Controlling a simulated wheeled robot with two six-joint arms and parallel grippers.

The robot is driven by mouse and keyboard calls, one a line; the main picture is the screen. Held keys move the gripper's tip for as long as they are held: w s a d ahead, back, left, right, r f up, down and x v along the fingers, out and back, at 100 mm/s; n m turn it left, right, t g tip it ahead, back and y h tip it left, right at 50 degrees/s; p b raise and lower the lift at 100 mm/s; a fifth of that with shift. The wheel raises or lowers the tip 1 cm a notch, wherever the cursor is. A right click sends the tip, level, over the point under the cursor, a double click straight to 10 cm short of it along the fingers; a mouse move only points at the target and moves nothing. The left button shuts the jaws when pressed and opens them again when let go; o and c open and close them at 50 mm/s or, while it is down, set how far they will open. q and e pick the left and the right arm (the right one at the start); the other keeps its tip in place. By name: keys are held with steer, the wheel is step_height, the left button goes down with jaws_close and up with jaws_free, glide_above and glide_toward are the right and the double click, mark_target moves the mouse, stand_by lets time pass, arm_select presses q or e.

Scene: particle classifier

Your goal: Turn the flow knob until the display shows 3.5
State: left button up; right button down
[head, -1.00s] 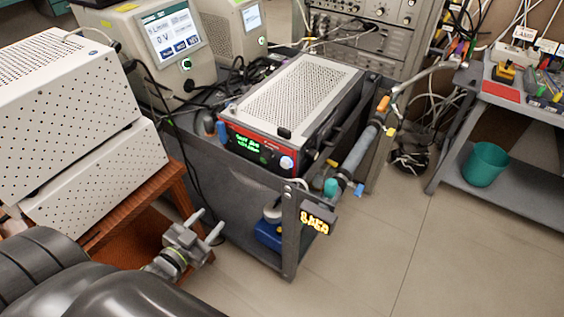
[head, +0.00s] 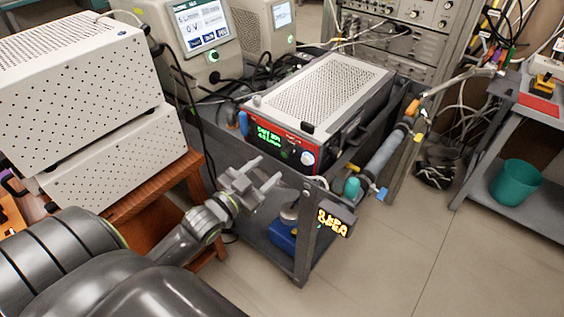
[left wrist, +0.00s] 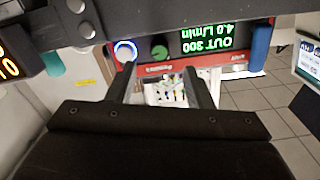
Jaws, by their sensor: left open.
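The classifier (head: 325,95) is a box with a perforated light top and a red-edged front, on a dark grey cart. A white knob with a blue-lit ring (left wrist: 125,50) and a dark green knob (left wrist: 160,51) sit beside the display; no label tells which sets the flow. The white knob also shows in the head view (head: 308,158). My left gripper (head: 265,171) is open and empty, in front of the panel, apart from both knobs. My right gripper is out of view.
The cart's front post (head: 306,235) and upper rail stand close to my left gripper. A small box with orange digits (head: 335,218) hangs at the cart's corner. Perforated white boxes (head: 85,85) on a wooden stand are at left.

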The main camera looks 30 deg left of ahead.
mark_target(284, 155)
arm_select(q)
steer(key=w, duration=0.5)
steer(key=shift+w+d+b, duration=0.25)
steer(key=shift+w+b, duration=0.05)
steer(key=shift+w+d, duration=0.1)
steer(key=shift+w, duration=0.7)
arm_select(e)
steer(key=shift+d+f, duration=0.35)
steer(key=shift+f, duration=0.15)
arm_select(q)
steer(key=c, duration=1)
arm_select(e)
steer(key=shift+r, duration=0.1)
arm_select(q)
steer(key=shift+r+n+p, duration=0.15)
steer(key=shift+n+p, duration=0.6)
steer(key=shift+n, duration=0.45)
steer(key=shift+n+p, duration=0.6)
steer(key=shift+n, duration=1.1)
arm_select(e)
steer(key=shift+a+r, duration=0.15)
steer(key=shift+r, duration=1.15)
